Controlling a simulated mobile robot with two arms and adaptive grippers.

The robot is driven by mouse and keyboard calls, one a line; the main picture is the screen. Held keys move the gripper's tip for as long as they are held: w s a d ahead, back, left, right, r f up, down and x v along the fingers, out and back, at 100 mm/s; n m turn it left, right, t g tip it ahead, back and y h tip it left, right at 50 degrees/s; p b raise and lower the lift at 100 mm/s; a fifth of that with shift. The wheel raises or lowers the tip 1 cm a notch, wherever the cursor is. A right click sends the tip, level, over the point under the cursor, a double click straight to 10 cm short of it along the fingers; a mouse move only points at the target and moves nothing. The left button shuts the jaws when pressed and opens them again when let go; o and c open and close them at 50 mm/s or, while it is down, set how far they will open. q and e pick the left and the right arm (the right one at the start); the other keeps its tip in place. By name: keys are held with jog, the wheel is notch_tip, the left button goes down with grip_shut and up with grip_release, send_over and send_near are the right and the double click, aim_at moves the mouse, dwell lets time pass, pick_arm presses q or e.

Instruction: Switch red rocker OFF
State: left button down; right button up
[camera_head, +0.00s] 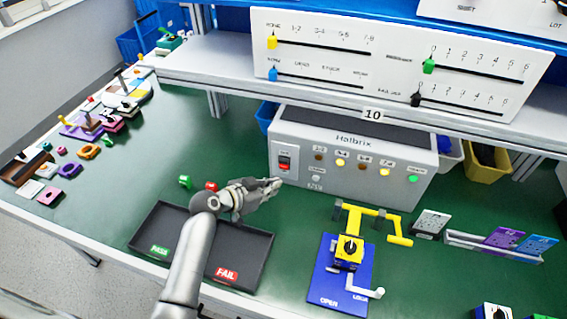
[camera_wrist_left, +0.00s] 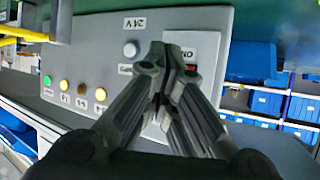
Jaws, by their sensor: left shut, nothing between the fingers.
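The red rocker (camera_head: 284,162) sits in a white plate at the left end of the front of the grey Halbrix box (camera_head: 350,165). My left gripper (camera_head: 278,184) is shut and empty, its tips just below and close to the rocker. I cannot tell whether they touch the box. In the left wrist view, my shut left fingertips (camera_wrist_left: 172,52) stand in front of the white switch plate (camera_wrist_left: 205,45) and hide most of the rocker. The rocker's on or off position is too small to tell. My right gripper is not in view.
A black tray (camera_head: 150,222) marked PASS and FAIL lies under my left arm. A blue fixture (camera_head: 330,285) with a yellow clamp stands to the right. Small round lamps (camera_head: 340,162) line the box front. A shelf (camera_head: 210,65) with slider panels is above.

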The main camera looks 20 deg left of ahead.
aim_at(288, 170)
pick_arm(q)
jog(key=shift+w+d+r+b, duration=0.15)
jog(key=shift+w+b, duration=0.15)
jog(key=shift+w, duration=0.75)
jog(key=shift+w+a+r+b, duration=0.15)
jog(key=shift+w+b, duration=0.1)
jog(key=shift+w, duration=0.75)
jog(key=shift+d, duration=0.1)
jog(key=shift+w, duration=0.4)
jog(key=shift+w+r+b, duration=0.1)
jog(key=shift+w+b, duration=0.25)
dwell(0.4)
jog(key=shift+s, duration=0.1)
jog(key=shift+s, duration=0.75)
jog(key=shift+p, duration=0.3)
